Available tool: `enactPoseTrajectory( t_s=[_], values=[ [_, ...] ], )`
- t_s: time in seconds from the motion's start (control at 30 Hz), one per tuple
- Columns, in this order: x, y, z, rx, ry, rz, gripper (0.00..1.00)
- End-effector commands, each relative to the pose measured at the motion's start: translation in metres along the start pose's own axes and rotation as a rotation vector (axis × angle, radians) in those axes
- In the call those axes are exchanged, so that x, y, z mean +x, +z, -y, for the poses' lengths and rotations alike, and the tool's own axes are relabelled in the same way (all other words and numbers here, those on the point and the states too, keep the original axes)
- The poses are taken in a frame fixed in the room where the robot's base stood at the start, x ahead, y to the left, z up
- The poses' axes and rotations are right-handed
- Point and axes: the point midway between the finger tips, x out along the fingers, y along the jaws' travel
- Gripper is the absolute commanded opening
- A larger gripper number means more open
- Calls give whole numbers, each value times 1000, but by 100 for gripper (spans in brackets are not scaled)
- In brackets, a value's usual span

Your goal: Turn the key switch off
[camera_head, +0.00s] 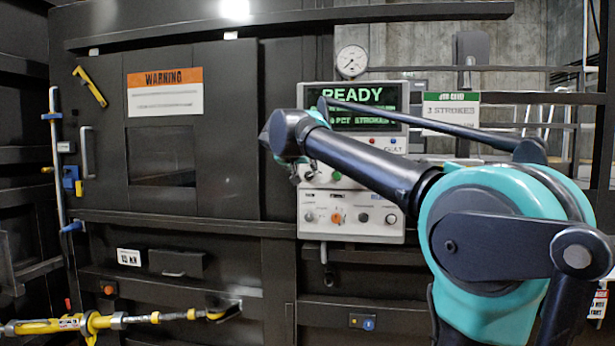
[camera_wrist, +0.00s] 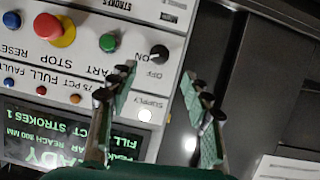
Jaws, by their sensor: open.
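The key switch (camera_wrist: 158,53) is a small black knob on the light grey control panel (camera_wrist: 182,12), between printed ON and OFF labels, in the wrist view. Its exact pointing direction is hard to tell. My gripper (camera_wrist: 160,74) is open, its two green-padded fingers apart, with the switch just beyond the gap between the tips. Contact with the switch is not visible. In the head view my gripper (camera_head: 296,172) is at the panel's left edge, mostly behind my arm, and the switch is hidden there.
Beside the switch are a green start button (camera_wrist: 108,42), a red stop button (camera_wrist: 62,30) and a blue reset button (camera_wrist: 12,20). A lit supply lamp (camera_wrist: 145,115) sits near the fingers. The display (camera_head: 366,98) reads READY. A dark compactor door (camera_head: 226,130) stands left.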

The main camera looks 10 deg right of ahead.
Motion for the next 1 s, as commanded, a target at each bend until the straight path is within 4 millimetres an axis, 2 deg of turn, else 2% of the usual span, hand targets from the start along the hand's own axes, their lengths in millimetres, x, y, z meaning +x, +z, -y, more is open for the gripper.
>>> enactPoseTrajectory(
  t_s=[0.2,0.4,0.6,0.87,1.0],
  values=[
    [44,0,-1,1,3,1,49],
    [72,0,0,1,2,1,49],
    [84,0,0,-1,0,0,49],
    [85,0,0,-1,0,0,49],
    [84,0,0,-1,0,0,34]
  ],
)
